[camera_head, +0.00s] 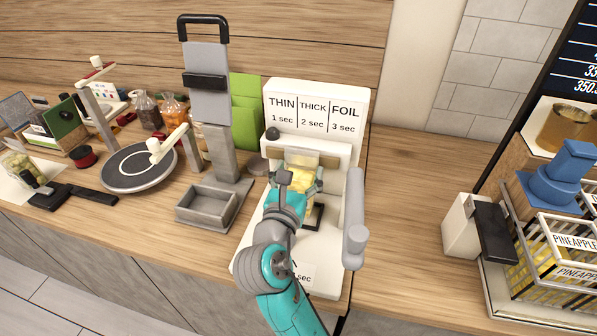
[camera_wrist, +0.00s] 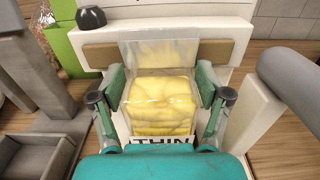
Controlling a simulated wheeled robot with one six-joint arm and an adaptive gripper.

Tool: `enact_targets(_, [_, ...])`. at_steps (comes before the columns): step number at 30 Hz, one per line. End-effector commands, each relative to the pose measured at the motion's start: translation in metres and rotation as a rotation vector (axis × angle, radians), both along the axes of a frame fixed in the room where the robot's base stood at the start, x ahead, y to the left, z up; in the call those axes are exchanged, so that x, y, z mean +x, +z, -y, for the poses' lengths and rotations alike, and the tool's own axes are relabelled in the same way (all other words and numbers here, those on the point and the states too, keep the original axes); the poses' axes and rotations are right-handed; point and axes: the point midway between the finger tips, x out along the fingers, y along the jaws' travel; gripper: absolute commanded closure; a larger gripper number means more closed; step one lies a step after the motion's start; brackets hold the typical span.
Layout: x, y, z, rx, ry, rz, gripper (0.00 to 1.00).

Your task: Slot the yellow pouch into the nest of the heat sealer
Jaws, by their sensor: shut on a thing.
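The yellow pouch (camera_wrist: 160,100) is a clear bag of yellow pieces with a label reading THIN, partly hidden by my gripper. My gripper (camera_wrist: 161,95) is shut on it, one finger at each side. The pouch also shows in the head view (camera_head: 301,180). The heat sealer (camera_head: 318,108) is white, with a sign for THIN, THICK and FOIL. The pouch is upright in front of the sealer's brown bar (camera_wrist: 101,54), its clear top overlapping the bar. I cannot tell whether the pouch touches the nest, as my gripper hides its lower end.
A grey lever arm (camera_head: 355,220) stands at the sealer's right side. A grey stand with a tray (camera_head: 207,207) is close on the left. A crate of pineapple packs (camera_head: 556,270) is at the far right. The counter between sealer and crate is mostly clear.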

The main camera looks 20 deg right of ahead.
Motion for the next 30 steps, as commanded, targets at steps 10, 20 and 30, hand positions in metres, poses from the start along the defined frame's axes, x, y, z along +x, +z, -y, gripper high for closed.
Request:
enact_targets(10, [0.0000,-0.0040,0.0000,0.000,0.000,0.000,0.88])
enact_targets(20, [0.0000,-0.0054,0.0000,-0.001,0.000,0.001,0.88])
enact_targets(30, [-0.0001,-0.0068,0.0001,0.000,0.000,0.000,0.88])
